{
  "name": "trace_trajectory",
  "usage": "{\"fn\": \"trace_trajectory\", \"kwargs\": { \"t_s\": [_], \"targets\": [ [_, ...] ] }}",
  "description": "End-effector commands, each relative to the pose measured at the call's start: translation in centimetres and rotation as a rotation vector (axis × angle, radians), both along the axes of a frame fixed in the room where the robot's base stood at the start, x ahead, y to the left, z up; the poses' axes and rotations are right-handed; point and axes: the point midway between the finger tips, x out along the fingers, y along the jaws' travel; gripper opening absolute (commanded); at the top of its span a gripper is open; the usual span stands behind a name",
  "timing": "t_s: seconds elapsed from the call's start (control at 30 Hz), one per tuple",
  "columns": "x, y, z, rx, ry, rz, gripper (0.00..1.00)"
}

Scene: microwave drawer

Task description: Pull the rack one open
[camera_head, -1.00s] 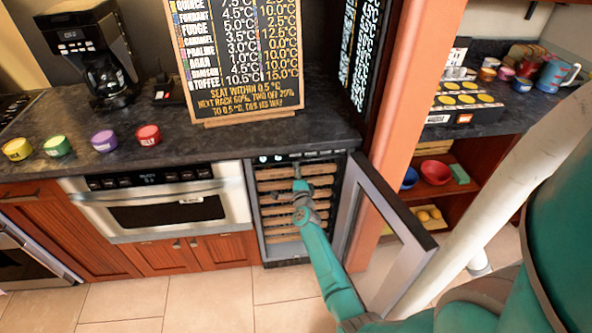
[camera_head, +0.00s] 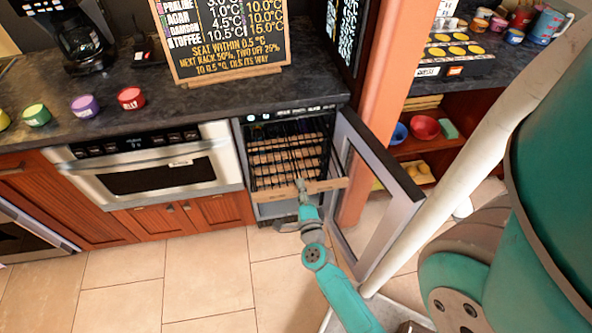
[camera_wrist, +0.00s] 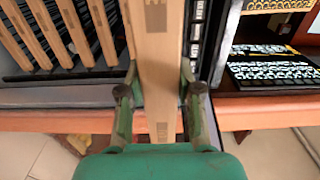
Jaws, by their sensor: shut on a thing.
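The wine fridge (camera_head: 262,215) stands open under the counter, with its glass door (camera_head: 388,205) swung out to the right. One rack (camera_head: 270,195) with a wooden front bar is slid well out of the fridge, its dark wires showing behind the bar. My gripper (camera_head: 301,186) is at the right part of that bar. In the wrist view the two green fingers of my gripper (camera_wrist: 158,100) are on either side of the pale wooden bar (camera_wrist: 158,65), shut on it. The racks below the pulled one are hidden by it.
The open door stands close to the right of my arm. An oven (camera_head: 155,172) is left of the fridge. A chalkboard (camera_head: 222,45) and several coloured tins (camera_head: 131,97) stand on the counter. The tiled floor (camera_head: 205,285) in front is clear.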

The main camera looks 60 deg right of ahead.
Motion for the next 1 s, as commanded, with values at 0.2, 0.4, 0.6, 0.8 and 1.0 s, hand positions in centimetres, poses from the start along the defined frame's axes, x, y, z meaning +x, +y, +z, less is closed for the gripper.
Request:
{"fn": "trace_trajectory", "kwargs": {
  "t_s": [0.2, 0.4, 0.6, 0.8, 1.0],
  "targets": [
    [-2.2, 2.7, -0.1, 0.0, 0.003, 0.003, 0.0],
    [-3.0, 3.5, -0.1, 0.0, 0.001, 0.001, 0.0],
    [-3.0, 3.6, 0.0, -0.001, 0.001, 0.001, 0.0],
    [-3.0, 3.6, -0.1, 0.001, 0.001, 0.001, 0.41],
    [-3.0, 3.6, 0.0, 0.0, 0.0, 0.0, 0.6]
  ]
}}
